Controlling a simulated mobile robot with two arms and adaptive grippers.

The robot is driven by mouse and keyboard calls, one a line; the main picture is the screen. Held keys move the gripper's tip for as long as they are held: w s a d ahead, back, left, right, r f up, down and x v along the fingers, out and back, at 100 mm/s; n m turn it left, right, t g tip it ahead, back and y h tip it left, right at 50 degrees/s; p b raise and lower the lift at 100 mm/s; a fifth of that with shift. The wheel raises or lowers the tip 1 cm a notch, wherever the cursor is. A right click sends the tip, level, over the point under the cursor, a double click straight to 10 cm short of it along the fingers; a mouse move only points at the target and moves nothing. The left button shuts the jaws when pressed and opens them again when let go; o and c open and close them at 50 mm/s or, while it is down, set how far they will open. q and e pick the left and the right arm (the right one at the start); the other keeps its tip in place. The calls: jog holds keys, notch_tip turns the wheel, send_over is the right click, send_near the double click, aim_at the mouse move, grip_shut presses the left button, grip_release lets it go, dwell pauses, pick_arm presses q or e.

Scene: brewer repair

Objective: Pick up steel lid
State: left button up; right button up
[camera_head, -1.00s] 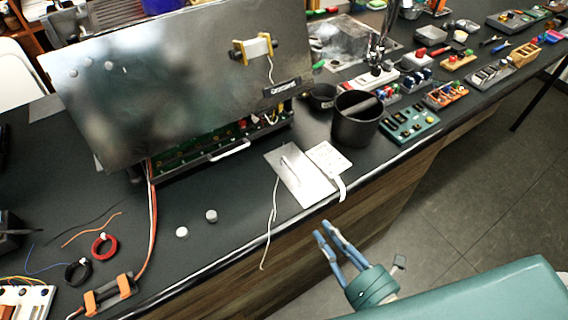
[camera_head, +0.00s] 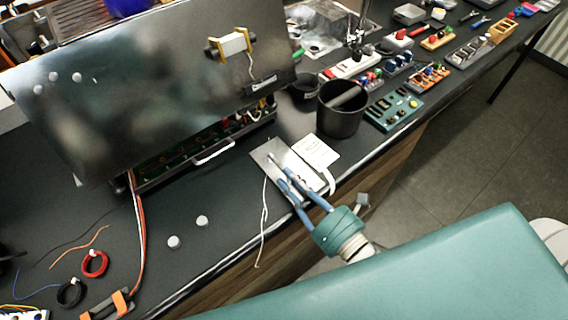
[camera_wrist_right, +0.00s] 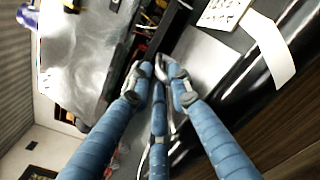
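The steel lid (camera_head: 268,152) looks to be the small flat metal plate with a thin raised handle, lying near the front edge of the dark counter. In the right wrist view, its grey surface (camera_wrist_right: 205,55) shows past the fingers. My right gripper (camera_head: 285,178) reaches in from the front right, its blue fingers over the plate and hiding part of it. The fingers are spread, with a gap between the tips (camera_wrist_right: 161,78). I cannot tell whether they touch the handle. My left gripper is not in view.
A white card (camera_head: 316,151) with a strap lies against the plate's right side. A black cup (camera_head: 341,118) stands behind it. A large steel panel (camera_head: 140,100) stands at the left. A white cable (camera_head: 263,225) hangs near the edge, and two white knobs (camera_head: 202,221) lie left.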

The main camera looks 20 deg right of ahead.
aim_at(282, 167)
jog(key=x, duration=0.1)
jog(key=p+x, duration=0.1)
jog(key=x, duration=0.1)
jog(key=shift+w+d+r, duration=0.1)
jog(key=shift+w+r, duration=0.2)
jog(key=shift+w, duration=0.1)
jog(key=shift+w+f, duration=0.1)
jog(key=shift+w, duration=0.15)
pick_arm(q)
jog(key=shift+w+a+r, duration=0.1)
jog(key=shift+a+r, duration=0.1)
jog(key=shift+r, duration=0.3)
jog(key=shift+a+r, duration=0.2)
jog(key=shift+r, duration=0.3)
pick_arm(e)
jog(key=shift+c, duration=0.5)
grip_shut()
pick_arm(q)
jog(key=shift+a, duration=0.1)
